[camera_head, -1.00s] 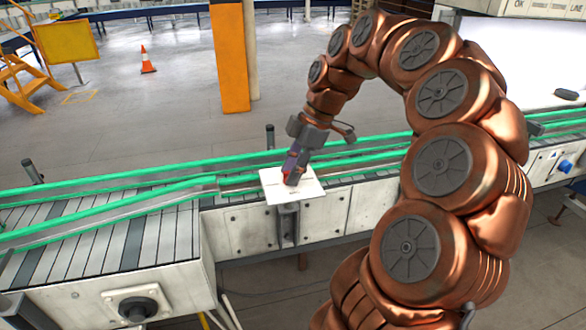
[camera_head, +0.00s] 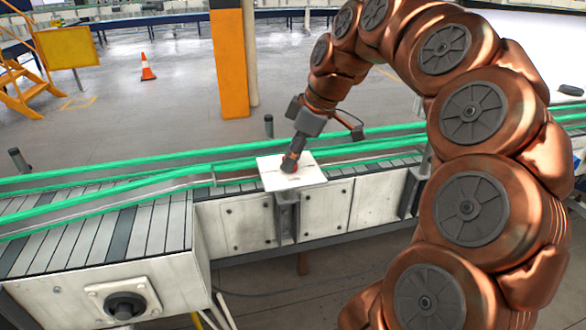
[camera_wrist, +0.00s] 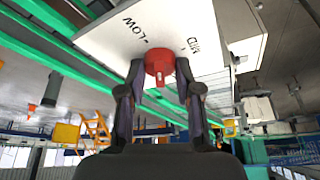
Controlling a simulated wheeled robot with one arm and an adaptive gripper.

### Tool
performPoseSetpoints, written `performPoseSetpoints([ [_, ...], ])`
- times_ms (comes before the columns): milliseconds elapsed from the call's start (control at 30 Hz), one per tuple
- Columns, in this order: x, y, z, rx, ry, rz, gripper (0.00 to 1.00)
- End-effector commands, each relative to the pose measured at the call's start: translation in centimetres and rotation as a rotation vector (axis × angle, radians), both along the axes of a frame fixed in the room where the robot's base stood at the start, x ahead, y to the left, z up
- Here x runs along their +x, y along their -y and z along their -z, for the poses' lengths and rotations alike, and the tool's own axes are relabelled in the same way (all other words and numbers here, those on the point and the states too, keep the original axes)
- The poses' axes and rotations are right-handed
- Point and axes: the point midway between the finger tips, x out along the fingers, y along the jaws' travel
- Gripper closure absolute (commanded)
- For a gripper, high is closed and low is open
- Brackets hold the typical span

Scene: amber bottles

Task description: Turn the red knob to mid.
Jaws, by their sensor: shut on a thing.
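The red knob (camera_wrist: 160,62) sits on a white panel (camera_head: 307,179) with printed marks. In the wrist view the panel (camera_wrist: 95,35) shows upside-down LOW (camera_wrist: 135,25) and MID (camera_wrist: 193,45) labels. My gripper (camera_wrist: 160,82) is shut on the red knob, with one finger on each side of it. In the head view my gripper (camera_head: 289,164) reaches down to the panel and hides most of the knob. I cannot tell exactly which label the knob points to.
The panel stands on a bracket in front of a conveyor with green rails (camera_head: 115,190). A dark round knob (camera_head: 125,305) is on the conveyor's front box at lower left. An orange post (camera_head: 229,65) and a traffic cone (camera_head: 147,66) stand behind on open floor.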

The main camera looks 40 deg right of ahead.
Motion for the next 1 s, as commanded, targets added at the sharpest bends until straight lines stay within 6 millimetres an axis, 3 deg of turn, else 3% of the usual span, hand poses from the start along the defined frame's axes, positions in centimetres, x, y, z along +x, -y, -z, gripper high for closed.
performPoseSetpoints([
  [33, -0.10, -0.07, 0.71, -0.002, -0.001, 0.043, 1.00],
  [1000, -0.20, -0.42, 0.34, -0.001, -0.006, 0.926, 1.00],
])
